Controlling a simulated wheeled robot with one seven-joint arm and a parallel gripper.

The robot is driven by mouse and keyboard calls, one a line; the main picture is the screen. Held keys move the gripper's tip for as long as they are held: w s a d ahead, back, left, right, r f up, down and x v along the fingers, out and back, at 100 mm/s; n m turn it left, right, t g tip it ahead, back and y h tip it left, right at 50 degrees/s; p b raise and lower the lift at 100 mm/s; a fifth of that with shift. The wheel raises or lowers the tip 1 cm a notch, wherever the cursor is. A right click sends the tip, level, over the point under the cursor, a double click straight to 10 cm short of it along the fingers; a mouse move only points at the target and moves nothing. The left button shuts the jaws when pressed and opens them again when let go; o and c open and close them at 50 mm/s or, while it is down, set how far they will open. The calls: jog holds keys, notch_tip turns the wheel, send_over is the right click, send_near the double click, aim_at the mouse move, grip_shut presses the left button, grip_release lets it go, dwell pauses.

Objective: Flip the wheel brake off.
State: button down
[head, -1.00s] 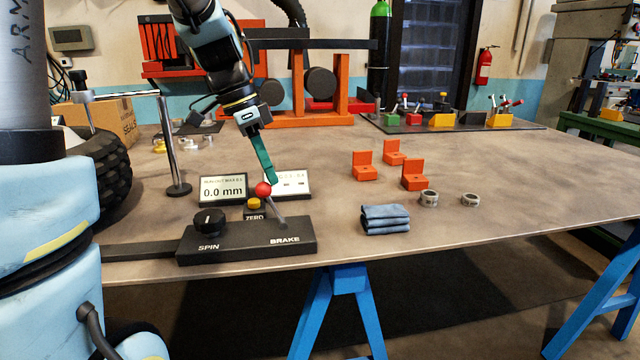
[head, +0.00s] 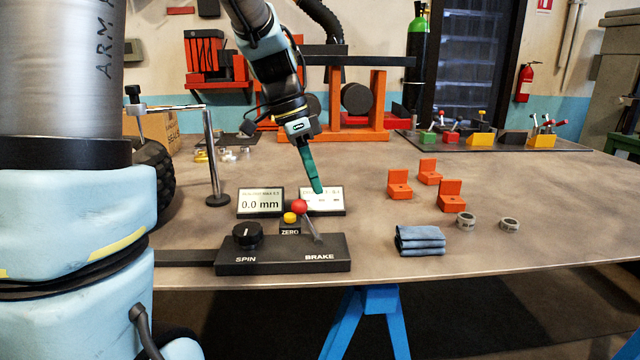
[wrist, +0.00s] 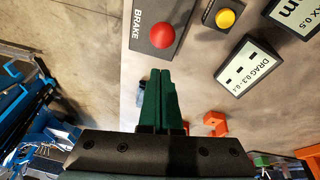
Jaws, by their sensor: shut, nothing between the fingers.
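The brake lever has a red ball knob (head: 300,207) on a thin metal stem, tilted to the left over the word BRAKE on the black control box (head: 283,266). The red knob also shows in the wrist view (wrist: 161,35), ahead of my fingertips. My gripper (head: 319,191) has green fingers, shut and empty. It hangs above and slightly right of the knob, with a small gap seen between them. In the wrist view the fingers (wrist: 161,72) lie together and point toward the knob without covering it.
A SPIN dial (head: 247,235) and a yellow ZERO button (head: 290,217) sit left of the lever. Two small displays (head: 261,202) stand behind the box. A folded blue cloth (head: 420,240) and orange blocks (head: 451,197) lie to the right. Table between them is clear.

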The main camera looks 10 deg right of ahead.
jog(key=v, duration=1)
jog(key=shift+d+r, duration=0.25)
jog(key=shift+r, duration=0.05)
jog(key=shift+w, duration=0.1)
jog(key=s+a+f+n+t+y+p, duration=0.1)
jog(key=s+a+f+n+p, duration=0.2)
jog(key=a+n, duration=0.5)
jog(key=s+a+f+n+t+y+p, duration=0.1)
jog(key=s+a+f+n+y+p, duration=0.1)
jog(key=s+a+f+n+p, duration=0.2)
jog(key=shift+a+f+n+t+p, duration=0.4)
jog(key=shift+a+f+n+p, duration=0.75)
jog(key=shift+a+f+n, duration=1.55)
jog(key=c, duration=1.6)
grip_release()
jog(key=shift+a+r+m, duration=0.3)
jog(key=shift+a+r, duration=0.15)
jog(key=shift+r, duration=0.2)
